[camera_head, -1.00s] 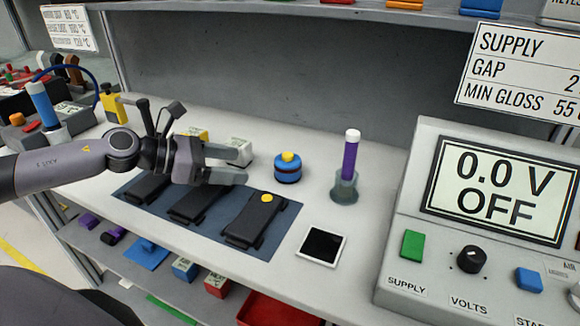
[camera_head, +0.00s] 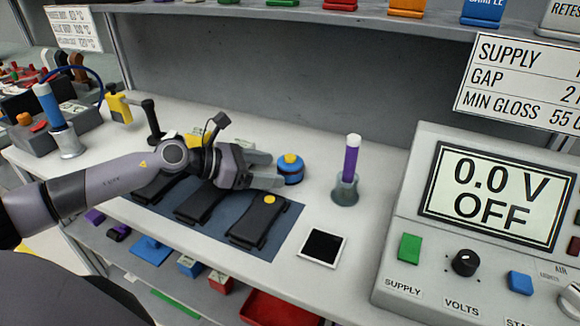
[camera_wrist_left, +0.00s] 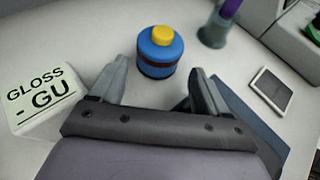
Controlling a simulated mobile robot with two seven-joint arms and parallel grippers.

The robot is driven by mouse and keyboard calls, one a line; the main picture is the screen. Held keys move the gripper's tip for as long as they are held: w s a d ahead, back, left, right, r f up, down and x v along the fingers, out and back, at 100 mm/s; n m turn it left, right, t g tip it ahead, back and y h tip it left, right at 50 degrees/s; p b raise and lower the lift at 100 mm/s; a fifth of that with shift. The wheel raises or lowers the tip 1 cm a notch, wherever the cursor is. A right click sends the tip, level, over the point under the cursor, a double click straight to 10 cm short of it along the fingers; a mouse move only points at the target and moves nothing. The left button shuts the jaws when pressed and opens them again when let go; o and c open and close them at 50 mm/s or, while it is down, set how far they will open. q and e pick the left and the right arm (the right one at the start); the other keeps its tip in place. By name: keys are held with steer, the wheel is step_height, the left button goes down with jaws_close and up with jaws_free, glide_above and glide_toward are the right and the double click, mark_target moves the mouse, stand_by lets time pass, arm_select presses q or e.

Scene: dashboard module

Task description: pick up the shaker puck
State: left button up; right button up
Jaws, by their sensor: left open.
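The shaker puck appears to be the short blue cylinder (camera_head: 291,170) with a dark band and a yellow top, standing upright on the bench. It also shows in the left wrist view (camera_wrist_left: 160,52), just beyond and between the fingertips. My left gripper (camera_head: 275,172) is open and empty, its fingers pointing at the blue cylinder. In the left wrist view the gripper (camera_wrist_left: 155,85) has its two fingers spread wide, with bare bench between them and the cylinder. I cannot tell whether a finger touches it. My right gripper is not in view.
Dark modules lie on a blue mat (camera_head: 285,228) in front. A white gloss meter (camera_wrist_left: 40,100) is left of the gripper. A black-and-white tile (camera_head: 322,248) and a supply console (camera_head: 400,275) are to the right.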

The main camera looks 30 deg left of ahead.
mark_target(283, 168)
arm_select(q)
steer(key=shift+p+x, duration=0.45)
steer(key=shift+x, duration=1.7)
steer(key=shift+w+r, duration=0.1)
steer(key=c, duration=1)
steer(key=shift+r, duration=0.15)
steer(key=shift+c, duration=1)
steer(key=shift+r, duration=0.1)
